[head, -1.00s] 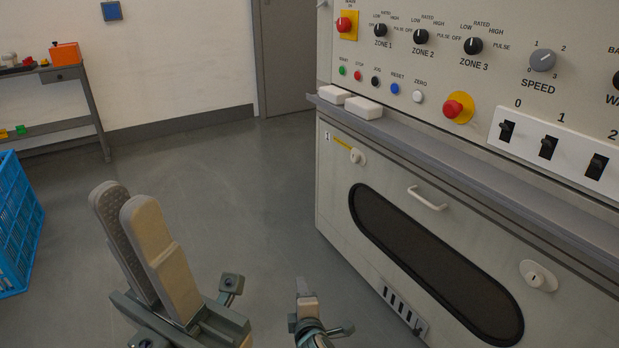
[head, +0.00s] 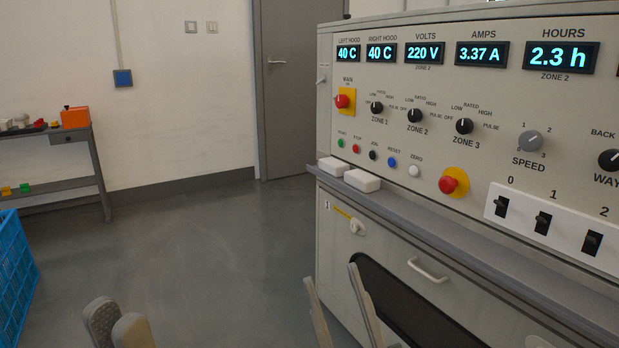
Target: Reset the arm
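My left gripper (head: 117,326) is at the bottom left of the head view, with only its two tan fingertips showing. One fingertip overlaps the other, so I cannot tell whether there is a gap between them. My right gripper (head: 335,285) rises from the bottom edge, in front of the panel's lower left part. Its two thin fingers stand apart with nothing visible between them. Most of both arms is out of view.
The test panel (head: 440,90) fills the right side, with lit readouts, knobs, buttons and switches. Two white blocks (head: 362,181) sit on its ledge. A blue crate (head: 15,270) and a grey bench (head: 85,150) stand left. The floor (head: 220,250) between is clear.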

